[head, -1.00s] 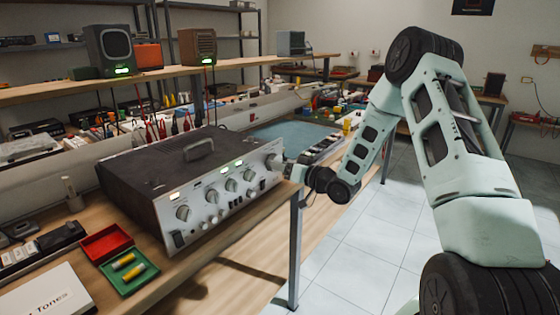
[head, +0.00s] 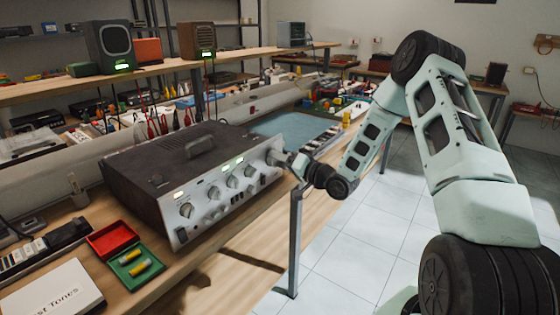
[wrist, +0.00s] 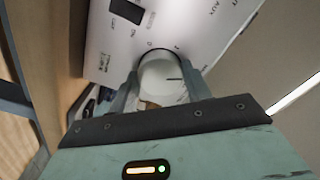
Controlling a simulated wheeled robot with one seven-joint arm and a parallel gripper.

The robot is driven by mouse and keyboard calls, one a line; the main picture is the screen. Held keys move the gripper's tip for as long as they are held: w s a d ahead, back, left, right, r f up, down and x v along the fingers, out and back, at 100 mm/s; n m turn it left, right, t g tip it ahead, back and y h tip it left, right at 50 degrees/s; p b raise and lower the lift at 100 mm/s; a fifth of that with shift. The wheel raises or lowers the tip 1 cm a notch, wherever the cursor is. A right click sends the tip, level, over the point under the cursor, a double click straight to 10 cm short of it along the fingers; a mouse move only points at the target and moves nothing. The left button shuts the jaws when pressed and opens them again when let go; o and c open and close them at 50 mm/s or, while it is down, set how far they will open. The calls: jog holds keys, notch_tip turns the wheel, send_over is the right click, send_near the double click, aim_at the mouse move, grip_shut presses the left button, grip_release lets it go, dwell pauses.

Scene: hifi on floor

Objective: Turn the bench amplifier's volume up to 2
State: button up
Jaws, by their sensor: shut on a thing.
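The bench amplifier (head: 165,165) is a dark box with a silver front panel, standing on the wooden bench. Its panel carries several round knobs and small lit displays. My gripper (head: 286,160) is at the right end of that panel. In the wrist view my gripper (wrist: 160,90) has one finger on each side of a large pale round knob (wrist: 158,73) and is shut on it. A short dark line shows on the right part of the knob's face. Small marks surround the knob, but I cannot read its setting. The fingers hide part of its sides.
A red and green tray (head: 113,238) with yellow cylinders and a white box (head: 50,290) lie left of the amplifier. A blue mat (head: 290,130) lies behind its right end. Speakers (head: 110,47) stand on the shelf above. Tiled floor is open right of the bench.

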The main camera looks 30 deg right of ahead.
jog(key=shift+f, duration=0.1)
jog(key=o, duration=1)
jog(key=b+v, duration=0.1)
jog(key=v, duration=1.6)
jog(key=shift+s+d+b, duration=0.1)
jog(key=shift+s+b, duration=0.15)
jog(key=shift+b, duration=0.15)
